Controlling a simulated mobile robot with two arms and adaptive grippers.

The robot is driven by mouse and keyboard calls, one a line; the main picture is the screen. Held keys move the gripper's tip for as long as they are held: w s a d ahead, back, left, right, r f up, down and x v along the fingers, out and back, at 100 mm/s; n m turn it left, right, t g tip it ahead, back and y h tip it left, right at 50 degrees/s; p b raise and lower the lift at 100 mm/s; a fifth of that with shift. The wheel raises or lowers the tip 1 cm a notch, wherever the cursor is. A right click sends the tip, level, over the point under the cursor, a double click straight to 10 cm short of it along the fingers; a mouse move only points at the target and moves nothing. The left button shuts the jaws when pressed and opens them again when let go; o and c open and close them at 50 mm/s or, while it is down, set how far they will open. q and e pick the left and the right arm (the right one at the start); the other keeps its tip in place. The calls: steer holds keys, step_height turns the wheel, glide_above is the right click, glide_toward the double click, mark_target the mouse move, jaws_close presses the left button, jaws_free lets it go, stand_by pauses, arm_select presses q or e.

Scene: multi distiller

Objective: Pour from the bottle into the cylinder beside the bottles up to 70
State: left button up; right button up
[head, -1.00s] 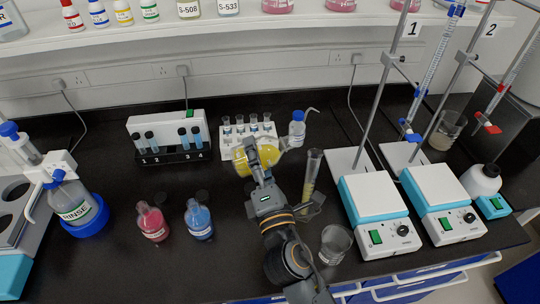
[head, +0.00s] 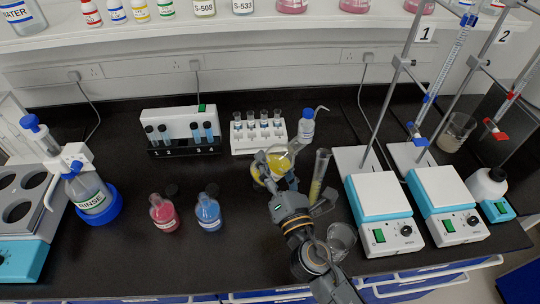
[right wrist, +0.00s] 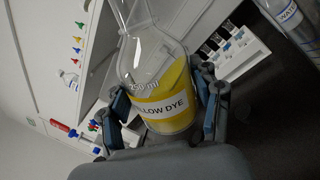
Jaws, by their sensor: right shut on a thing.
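My right gripper (head: 269,175) is shut around the body of the yellow dye bottle (head: 281,161). In the right wrist view the bottle (right wrist: 164,98) sits between both fingers, its "YELLOW DYE" label facing the camera and yellow liquid in its lower part. The bottle leans, its neck up and to the right in the head view. A tall clear cylinder (head: 320,171) stands just right of the bottle with yellow liquid in its lower part; its marks are too small to read. The bottle's mouth is not clearly seen over the cylinder. My left gripper is out of view.
Red (head: 163,213) and blue (head: 208,213) dye bottles stand to the left. An empty beaker (head: 341,240) is near the front, close to my right arm. A wash bottle (head: 304,127) and tube rack (head: 258,143) stand behind. Stirrer plates (head: 380,204) are on the right.

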mark_target(292, 167)
steer(key=shift+d+f+n, duration=0.1)
steer(key=shift+d+n, duration=0.2)
steer(key=shift+n, duration=0.3)
steer(key=shift+d+f, duration=0.1)
steer(key=shift+d, duration=0.05)
steer(key=d+n+p, duration=0.1)
steer(key=f+n+p, duration=0.1)
steer(key=n, duration=0.1)
steer(key=shift+w+d+f+n+g+y+p, duration=0.1)
steer(key=shift+w+d+n+g+y+p, duration=0.05)
steer(key=shift+d+n+g+y+p, duration=0.2)
steer(key=shift+d+f, duration=0.2)
steer(key=shift+d, duration=0.05)
steer(key=shift+w+d+r+n+g+p, duration=0.15)
steer(key=shift+d+n+g+p, duration=0.3)
steer(key=shift+n+p, duration=0.7)
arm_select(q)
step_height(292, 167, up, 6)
arm_select(e)
steer(key=shift+d+f+n, duration=0.5)
steer(key=shift+d+n, duration=0.1)
steer(key=shift+d, duration=0.1)
steer(key=shift+a, duration=0.1)
